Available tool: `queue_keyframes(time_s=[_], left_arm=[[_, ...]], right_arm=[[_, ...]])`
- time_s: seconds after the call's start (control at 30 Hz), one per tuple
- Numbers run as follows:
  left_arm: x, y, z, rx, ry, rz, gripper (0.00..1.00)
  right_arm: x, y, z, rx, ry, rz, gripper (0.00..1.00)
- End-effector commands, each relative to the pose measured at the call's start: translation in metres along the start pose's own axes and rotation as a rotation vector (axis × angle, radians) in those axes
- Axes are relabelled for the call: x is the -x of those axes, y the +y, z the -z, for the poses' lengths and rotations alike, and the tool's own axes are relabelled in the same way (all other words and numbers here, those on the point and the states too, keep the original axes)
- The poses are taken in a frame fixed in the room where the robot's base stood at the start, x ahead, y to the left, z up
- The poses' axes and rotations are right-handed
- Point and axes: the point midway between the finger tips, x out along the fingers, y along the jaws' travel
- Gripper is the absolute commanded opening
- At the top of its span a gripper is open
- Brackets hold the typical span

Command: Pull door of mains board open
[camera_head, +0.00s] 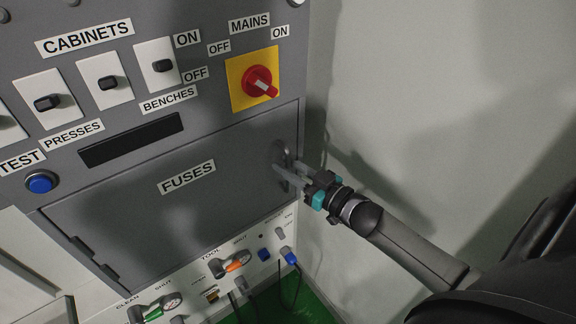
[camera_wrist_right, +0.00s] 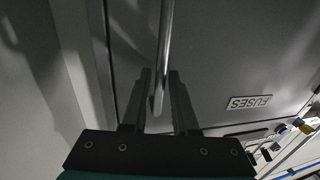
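The mains board's door is the grey panel labelled FUSES (camera_head: 140,205). It looks closed in its frame, with hinges at its lower left. Its handle (camera_head: 281,155) is near the right edge, partly hidden by my right gripper (camera_head: 287,173). In the right wrist view, the handle bar (camera_wrist_right: 167,35) runs down between the fingertips of my right gripper (camera_wrist_right: 160,80). The fingers are apart, one on each side of the bar, with narrow gaps; firm contact does not show. My left gripper is not in view.
Above the door are a red rotary switch (camera_head: 260,82) on a yellow plate, several black switches and a blue button (camera_head: 40,183). Below is a white panel (camera_head: 190,280) with valves, gauges and cables. A pale wall (camera_head: 400,80) stands on the right.

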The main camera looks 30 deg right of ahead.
Motion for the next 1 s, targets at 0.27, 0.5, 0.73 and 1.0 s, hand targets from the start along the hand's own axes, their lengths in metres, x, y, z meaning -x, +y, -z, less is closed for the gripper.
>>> queue_keyframes(time_s=[0.27,0.5,0.73,1.0], left_arm=[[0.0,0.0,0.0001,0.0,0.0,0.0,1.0],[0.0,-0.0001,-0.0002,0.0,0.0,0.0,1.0],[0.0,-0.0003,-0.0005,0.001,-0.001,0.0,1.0],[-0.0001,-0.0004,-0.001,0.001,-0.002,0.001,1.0]], right_arm=[[-0.0006,-0.0001,0.0001,0.0,0.0,0.0,0.25],[-0.0004,-0.0002,0.0,0.0,0.0,0.0,0.0],[-0.0003,-0.0003,0.0001,0.0,0.0,0.001,0.0],[-0.0003,-0.0005,0.0,0.0,0.001,0.001,0.0]])
